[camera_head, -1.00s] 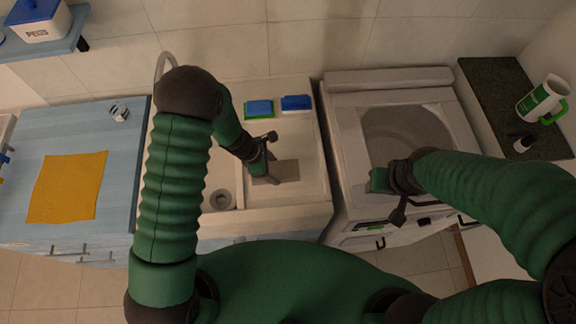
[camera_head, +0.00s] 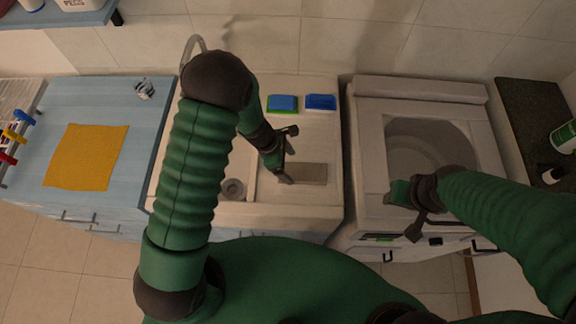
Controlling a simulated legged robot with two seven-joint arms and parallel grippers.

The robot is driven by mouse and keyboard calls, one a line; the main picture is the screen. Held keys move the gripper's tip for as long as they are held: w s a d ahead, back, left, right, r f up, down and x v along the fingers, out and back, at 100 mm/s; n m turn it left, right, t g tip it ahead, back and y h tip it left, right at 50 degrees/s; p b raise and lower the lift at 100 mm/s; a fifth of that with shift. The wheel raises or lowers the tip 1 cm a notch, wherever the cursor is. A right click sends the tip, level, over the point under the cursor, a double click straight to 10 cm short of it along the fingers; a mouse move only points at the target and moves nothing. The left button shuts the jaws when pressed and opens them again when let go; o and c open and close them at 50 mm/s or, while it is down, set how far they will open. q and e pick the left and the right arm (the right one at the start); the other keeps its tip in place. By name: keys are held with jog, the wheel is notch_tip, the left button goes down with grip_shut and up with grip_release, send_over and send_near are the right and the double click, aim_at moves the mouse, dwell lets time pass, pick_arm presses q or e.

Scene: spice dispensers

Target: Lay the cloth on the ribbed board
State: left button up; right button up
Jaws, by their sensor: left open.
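A yellow-orange cloth (camera_head: 87,157) lies flat on the blue counter at the left. A white sink unit (camera_head: 322,207) stands in the middle, with a basin on its left and a flat draining area on its right; I cannot make out ribs on it. A small grey-brown rectangle (camera_head: 310,174) lies on that area; I cannot tell if it is a cloth or a board. My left gripper (camera_head: 286,166) is open at the rectangle's left edge, pointing down, and seems empty. My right gripper (camera_head: 402,205) is over the front of the white washing machine; its jaws are unclear.
Two sponges, one blue and green (camera_head: 283,103) and one blue (camera_head: 320,102), lie at the sink's back edge. The washing machine (camera_head: 470,160) has a round recess. A glass (camera_head: 144,90) stands on the blue counter. A rack with coloured pegs (camera_head: 14,137) is at far left.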

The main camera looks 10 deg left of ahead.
pick_arm(q)
jog(key=w+a+r+n+t+y, duration=0.25)
jog(key=a+r+n, duration=0.25)
jog(key=r+n, duration=0.6)
jog(key=w+a+r+n+t+y, duration=0.15)
jog(key=a+r+n+t, duration=0.4)
jog(key=n, duration=1.05)
jog(key=s+d+n+g, duration=0.1)
jog(key=s+n+g, duration=0.2)
jog(key=s+n, duration=0.4)
jog(key=s+d+r+n+g, duration=0.1)
jog(key=s+n, duration=0.7)
jog(key=n, duration=0.9)
jog(key=shift+s+d+r+n+g+y, duration=0.15)
jog(key=shift+s+d+n+g+y, duration=0.15)
jog(key=shift+d+g, duration=0.55)
pick_arm(e)
jog(key=shift+s+d+f, duration=0.15)
jog(key=shift+d, duration=0.95)
